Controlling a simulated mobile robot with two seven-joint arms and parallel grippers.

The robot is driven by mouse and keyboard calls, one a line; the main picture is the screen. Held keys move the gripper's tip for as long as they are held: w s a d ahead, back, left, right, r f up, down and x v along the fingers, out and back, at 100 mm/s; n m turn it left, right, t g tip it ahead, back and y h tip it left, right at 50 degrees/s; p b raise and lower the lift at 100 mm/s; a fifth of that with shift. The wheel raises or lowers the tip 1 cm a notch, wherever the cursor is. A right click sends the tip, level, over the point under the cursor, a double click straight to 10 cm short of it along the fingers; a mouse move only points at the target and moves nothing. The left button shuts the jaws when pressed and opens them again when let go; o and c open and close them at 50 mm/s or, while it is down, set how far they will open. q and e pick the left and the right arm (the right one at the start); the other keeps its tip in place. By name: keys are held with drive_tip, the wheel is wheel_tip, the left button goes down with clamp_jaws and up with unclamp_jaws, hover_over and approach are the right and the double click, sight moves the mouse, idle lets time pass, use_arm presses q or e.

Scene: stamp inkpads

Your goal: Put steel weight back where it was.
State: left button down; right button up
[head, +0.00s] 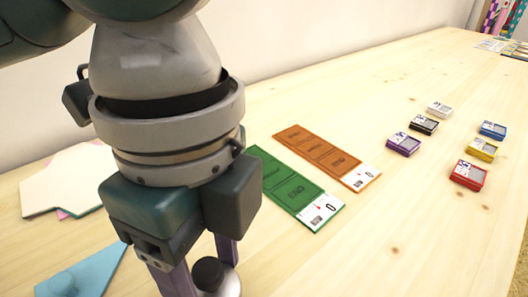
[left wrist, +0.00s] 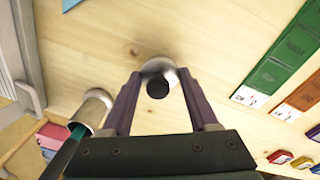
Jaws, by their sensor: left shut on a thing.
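My left gripper (head: 205,284) points down at the bottom of the head view, left of the green card. It is shut on the steel weight (head: 230,284), a silver round piece with a black knob. In the left wrist view the weight (left wrist: 158,70) shows between the purple fingertips of the gripper (left wrist: 157,84). I cannot tell whether the weight touches the table. My right gripper is not in view.
A green card (head: 295,190) and an orange card (head: 325,157) lie right of the gripper. Several inkpads, such as the red one (head: 469,174), sit farther right. Cream (head: 60,183) and blue (head: 88,272) sheets lie left. A metal cup (left wrist: 97,108) stands nearby.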

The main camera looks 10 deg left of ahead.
use_arm(q)
wheel_tip(320, 180, down, 2)
drive_tip(key=shift+f, duration=0.1)
drive_tip(key=shift+c, duration=0.8)
unclamp_jaws()
drive_tip(key=r+p, duration=0.1)
drive_tip(key=r, duration=0.3)
drive_tip(key=r+p, duration=0.2)
drive_tip(key=r, duration=0.2)
drive_tip(key=r+p, duration=0.1)
drive_tip(key=r, duration=0.3)
drive_tip(key=shift+w+r, duration=0.15)
drive_tip(key=shift+w, duration=0.25)
